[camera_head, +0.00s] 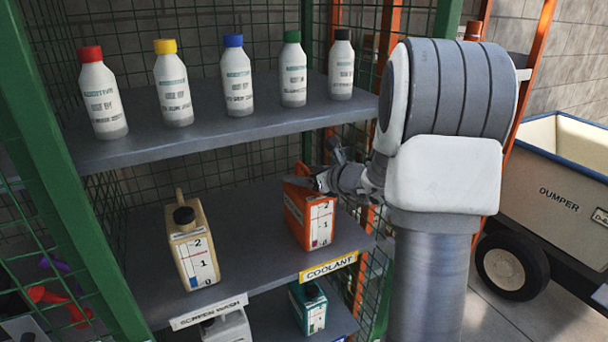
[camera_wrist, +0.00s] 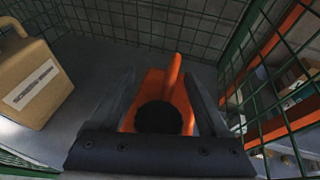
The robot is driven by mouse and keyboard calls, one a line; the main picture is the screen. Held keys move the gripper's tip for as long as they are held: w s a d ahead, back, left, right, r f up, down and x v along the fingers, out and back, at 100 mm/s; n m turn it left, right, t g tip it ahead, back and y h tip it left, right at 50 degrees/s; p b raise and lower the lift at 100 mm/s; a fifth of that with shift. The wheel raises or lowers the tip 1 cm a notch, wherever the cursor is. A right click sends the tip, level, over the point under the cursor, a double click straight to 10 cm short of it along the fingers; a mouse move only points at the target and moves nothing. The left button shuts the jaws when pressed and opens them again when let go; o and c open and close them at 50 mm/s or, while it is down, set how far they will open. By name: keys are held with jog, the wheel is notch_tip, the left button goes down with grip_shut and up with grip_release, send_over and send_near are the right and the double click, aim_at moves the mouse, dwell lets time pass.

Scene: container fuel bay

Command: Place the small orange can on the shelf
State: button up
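The small orange can (camera_head: 309,216) stands on the middle shelf (camera_head: 250,275), behind the yellow COOLANT label, and looks upright. Its front has a white level scale. In the wrist view the orange can (camera_wrist: 153,85) shows its black cap and raised handle between my fingers. My gripper (camera_head: 328,168) reaches in from the right at the can's top, with one finger on each side. In the wrist view my gripper (camera_wrist: 160,85) has its fingers spread, with a narrow gap visible beside the can at the left finger. The contact lower down is hidden.
A beige can (camera_head: 194,245) stands left on the same shelf, behind the SCREEN WASH label; bare shelf separates the cans. Several white bottles (camera_head: 237,82) stand on the shelf above. A teal can (camera_head: 307,305) stands below. Green mesh and an orange post (camera_wrist: 275,125) border the right side.

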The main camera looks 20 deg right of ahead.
jog(key=shift+r, duration=0.1)
jog(key=v, duration=1.2)
